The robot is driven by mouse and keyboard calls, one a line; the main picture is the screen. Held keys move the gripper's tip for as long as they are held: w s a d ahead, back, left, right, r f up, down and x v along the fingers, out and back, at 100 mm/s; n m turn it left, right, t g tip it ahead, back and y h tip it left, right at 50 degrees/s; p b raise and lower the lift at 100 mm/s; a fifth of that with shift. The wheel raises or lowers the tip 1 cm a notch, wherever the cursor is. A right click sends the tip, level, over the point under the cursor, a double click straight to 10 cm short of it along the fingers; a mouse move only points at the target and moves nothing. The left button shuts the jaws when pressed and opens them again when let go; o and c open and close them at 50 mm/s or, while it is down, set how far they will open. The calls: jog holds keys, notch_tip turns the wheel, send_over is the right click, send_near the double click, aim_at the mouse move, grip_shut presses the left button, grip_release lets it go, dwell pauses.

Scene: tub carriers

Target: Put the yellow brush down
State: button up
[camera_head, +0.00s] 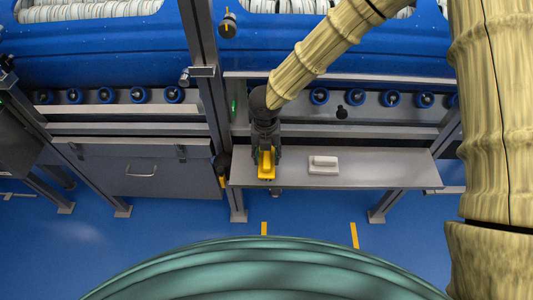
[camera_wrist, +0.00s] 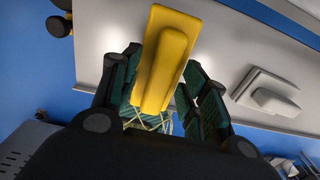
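The yellow brush (camera_head: 266,164) is at the left end of the grey shelf (camera_head: 380,170) in the head view. In the wrist view the yellow brush (camera_wrist: 165,62) sits between the dark green finger pads, its bristles partly showing below.
A white block-like object (camera_head: 323,165) lies on the shelf to the right, also in the wrist view (camera_wrist: 270,95). The shelf is bare further right. A metal post (camera_head: 207,90) stands left of my gripper. Blue tubs (camera_head: 90,50) on rollers are behind.

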aim_at(266, 155)
jog(key=shift+r, duration=0.1)
notch_tip(266, 155, up, 12)
jog(key=shift+b, duration=0.35)
dwell(1.7)
